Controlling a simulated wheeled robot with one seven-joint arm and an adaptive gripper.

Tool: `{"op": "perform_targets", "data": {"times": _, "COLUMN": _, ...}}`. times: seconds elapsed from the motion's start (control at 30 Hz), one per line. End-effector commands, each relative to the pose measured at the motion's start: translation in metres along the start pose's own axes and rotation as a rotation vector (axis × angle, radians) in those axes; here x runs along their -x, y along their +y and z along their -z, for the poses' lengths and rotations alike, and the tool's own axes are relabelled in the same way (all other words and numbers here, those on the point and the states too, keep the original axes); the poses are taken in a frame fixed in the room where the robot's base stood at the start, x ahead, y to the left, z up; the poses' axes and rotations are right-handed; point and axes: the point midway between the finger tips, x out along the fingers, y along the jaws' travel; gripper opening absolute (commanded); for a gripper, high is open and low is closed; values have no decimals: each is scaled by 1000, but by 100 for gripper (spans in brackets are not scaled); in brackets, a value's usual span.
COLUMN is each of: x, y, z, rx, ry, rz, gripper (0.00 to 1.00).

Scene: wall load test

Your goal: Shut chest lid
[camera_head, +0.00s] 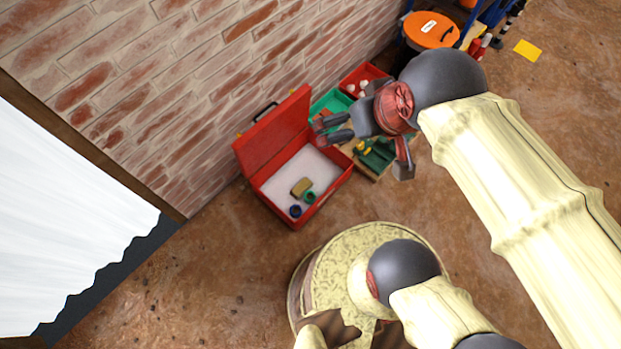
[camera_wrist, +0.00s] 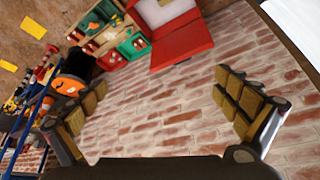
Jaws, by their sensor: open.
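A red chest stands on the floor against the brick wall, and its lid (camera_head: 276,134) is raised and leans back toward the wall. The open box (camera_head: 330,188) has a pale inside with a tan block (camera_head: 301,187), a green ring and a blue ring in it. My gripper (camera_head: 318,131) is open and empty, above the chest's right side near the lid's right end; I cannot tell whether it touches. In the wrist view the lid's red outer face (camera_wrist: 182,45) is at top centre, beyond my open fingers (camera_wrist: 165,112).
A green bin (camera_head: 331,102), a red bin (camera_head: 364,76) and a tray of green items (camera_head: 374,155) stand right of the chest. An orange-lidded bucket (camera_head: 431,30) is farther back. The brick wall (camera_head: 170,80) rises behind.

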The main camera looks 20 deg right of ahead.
Motion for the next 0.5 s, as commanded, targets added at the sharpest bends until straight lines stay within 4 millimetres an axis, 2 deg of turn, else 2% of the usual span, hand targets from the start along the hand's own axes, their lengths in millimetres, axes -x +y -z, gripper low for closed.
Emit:
{"op": "perform_targets", "data": {"times": 0.4, "x": 0, "y": 0, "z": 0, "rx": 0, "ry": 0, "rz": 0, "gripper": 100}}
{"op": "perform_targets", "data": {"times": 0.5, "x": 0, "y": 0, "z": 0, "rx": 0, "ry": 0, "rz": 0, "gripper": 95}}
